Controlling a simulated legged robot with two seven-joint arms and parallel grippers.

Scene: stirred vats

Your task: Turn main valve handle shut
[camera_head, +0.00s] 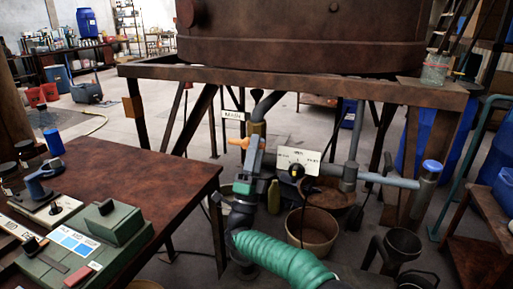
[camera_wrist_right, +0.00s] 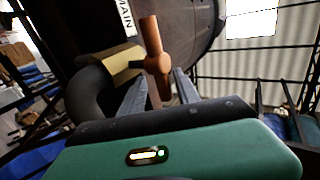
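The orange main valve handle (camera_head: 238,142) sits on piping below the rusty vat, under a white "MAIN" label (camera_head: 232,115). In the right wrist view the handle (camera_wrist_right: 155,60) is a short bar with a hub at its middle. My right gripper (camera_head: 254,152) is at the handle in the head view. In the wrist view its two grey fingers (camera_wrist_right: 160,92) stand apart, with the bar's lower end between them. Gaps seem to show on both sides, so it looks open around the handle; contact is not clear. My left gripper is not in view.
A white dial plate (camera_head: 298,160) with a black knob is right of the valve. Buckets (camera_head: 312,230) are on the floor below. A rusty table (camera_head: 165,180) with green equipment (camera_head: 85,240) is at left.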

